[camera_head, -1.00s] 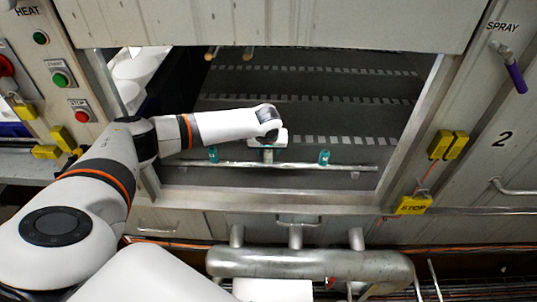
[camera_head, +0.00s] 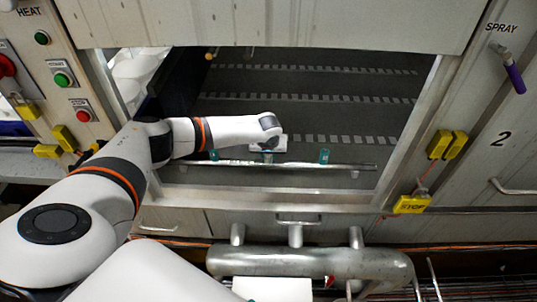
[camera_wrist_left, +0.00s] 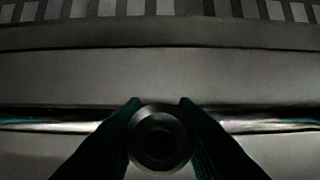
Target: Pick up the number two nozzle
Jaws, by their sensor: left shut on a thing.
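A metal spray pipe (camera_head: 345,166) runs across the machine opening, with a teal nozzle (camera_head: 213,155) on its left and another teal nozzle (camera_head: 324,156) on its right. My left gripper (camera_head: 268,150) is at the pipe between these two, mostly hidden under my wrist. In the left wrist view, its two dark fingers (camera_wrist_left: 160,104) are shut on a round, hollow nozzle (camera_wrist_left: 160,137), one finger on each side. The pipe passes behind it. I cannot tell whether the held nozzle is still attached to the pipe. My right gripper is not in view.
The opening's metal frame (camera_head: 280,198) surrounds my left arm's reach. Inside lies a dark floor with rows of pale slots (camera_head: 310,98). A raised panel (camera_head: 270,22) hangs above. A thick pipe (camera_head: 310,264) stands below in front. Yellow stop boxes (camera_head: 412,204) are on the right.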

